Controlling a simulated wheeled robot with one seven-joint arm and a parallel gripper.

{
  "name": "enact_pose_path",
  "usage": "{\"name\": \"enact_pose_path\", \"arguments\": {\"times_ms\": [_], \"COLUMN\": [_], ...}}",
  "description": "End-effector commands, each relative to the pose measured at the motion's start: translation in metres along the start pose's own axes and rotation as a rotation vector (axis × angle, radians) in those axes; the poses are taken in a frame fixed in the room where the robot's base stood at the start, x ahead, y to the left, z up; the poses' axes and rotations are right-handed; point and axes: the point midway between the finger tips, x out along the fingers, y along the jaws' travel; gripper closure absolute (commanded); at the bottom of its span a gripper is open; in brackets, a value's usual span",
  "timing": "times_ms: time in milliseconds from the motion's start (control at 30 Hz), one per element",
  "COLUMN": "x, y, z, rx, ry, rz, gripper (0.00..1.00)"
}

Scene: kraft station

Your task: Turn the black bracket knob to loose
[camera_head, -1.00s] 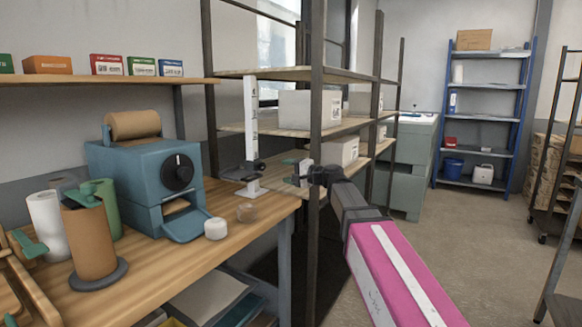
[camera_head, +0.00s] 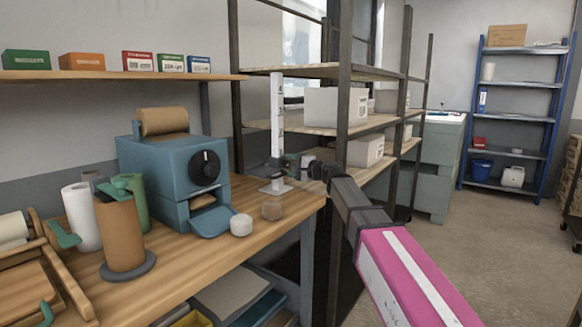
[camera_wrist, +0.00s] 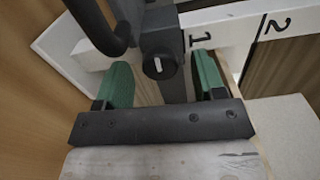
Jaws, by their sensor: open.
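A white upright post with black scale marks (camera_head: 277,105) stands on a white foot at the right end of the bench. A black bracket (camera_wrist: 160,35) is fitted to it. My gripper (camera_wrist: 163,78) has green fingers, one left and one right of the knob, spread apart with nothing gripped. I cannot tell how deep the fingertips reach beside the knob. In the head view my gripper (camera_head: 292,166) is right beside the post, and the knob cannot be made out.
A blue dispenser with a black dial (camera_head: 180,165) stands left of the post. Dark shelving with boxes (camera_head: 335,106) rises close behind my arm.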

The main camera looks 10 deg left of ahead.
Motion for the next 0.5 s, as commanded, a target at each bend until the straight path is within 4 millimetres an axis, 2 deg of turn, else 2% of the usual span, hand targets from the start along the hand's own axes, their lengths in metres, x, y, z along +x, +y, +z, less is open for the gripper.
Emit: {"name": "enact_pose_path", "arguments": {"times_ms": [300, 433, 467, 500], "x": [0.0023, 0.0023, 0.0022, 0.0022], "y": [0.0001, 0.0002, 0.0002, 0.0002], "z": [0.0001, 0.0001, 0.0001, 0.0002], "rx": [0.000, 0.000, 0.000, 0.000], "ry": [0.000, 0.000, 0.000, 0.000], "rz": [0.000, 0.000, 0.000, 0.000], "gripper": [0.37, 0.79, 0.86, 0.86]}}
